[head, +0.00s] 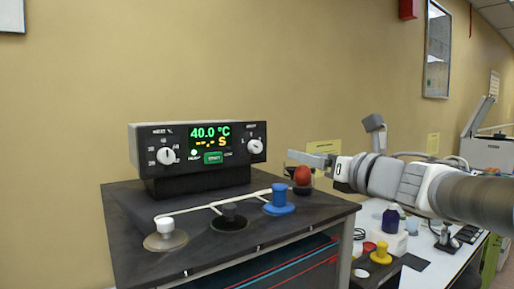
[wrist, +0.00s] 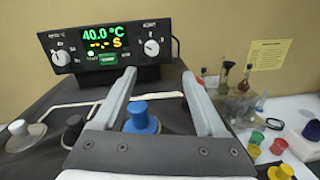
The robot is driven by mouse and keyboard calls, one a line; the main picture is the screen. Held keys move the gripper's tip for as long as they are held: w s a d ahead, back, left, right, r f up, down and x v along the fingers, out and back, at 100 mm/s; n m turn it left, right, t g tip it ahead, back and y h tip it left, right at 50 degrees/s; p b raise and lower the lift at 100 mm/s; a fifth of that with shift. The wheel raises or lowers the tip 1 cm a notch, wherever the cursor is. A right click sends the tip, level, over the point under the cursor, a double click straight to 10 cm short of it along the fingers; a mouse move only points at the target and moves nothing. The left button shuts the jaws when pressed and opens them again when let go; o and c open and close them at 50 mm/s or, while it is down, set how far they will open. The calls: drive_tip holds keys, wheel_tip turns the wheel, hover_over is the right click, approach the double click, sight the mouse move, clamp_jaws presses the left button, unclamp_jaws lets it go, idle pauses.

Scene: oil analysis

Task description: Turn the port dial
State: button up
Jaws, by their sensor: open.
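A black control box (head: 165,139) with a lit display reading 40.0 °C stands on the dark bench. It has a white dial on its left side (head: 167,155) and another on its right (head: 255,146); the labels are too small to tell which is the port dial. In the wrist view the left dial (wrist: 60,58) and right dial (wrist: 151,47) both show unobstructed. My gripper (head: 305,158) is right of the box in the head view, apart from both dials. In the wrist view its two fingers (wrist: 159,74) are spread with nothing between the tips.
White, black and blue knobbed pieces (head: 278,198) stand along a pale tube in front of the box. A red-topped item (head: 302,175) is near my gripper. Flasks (wrist: 243,79) and coloured cups (wrist: 279,146) stand to the right.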

drive_tip(key=n+g+y, duration=0.1)
drive_tip(key=n, duration=0.2)
drive_tip(key=p, duration=0.3)
approach(258, 147)
drive_tip(key=x, duration=0.9)
drive_tip(key=shift+w+a, duration=0.1)
clamp_jaws()
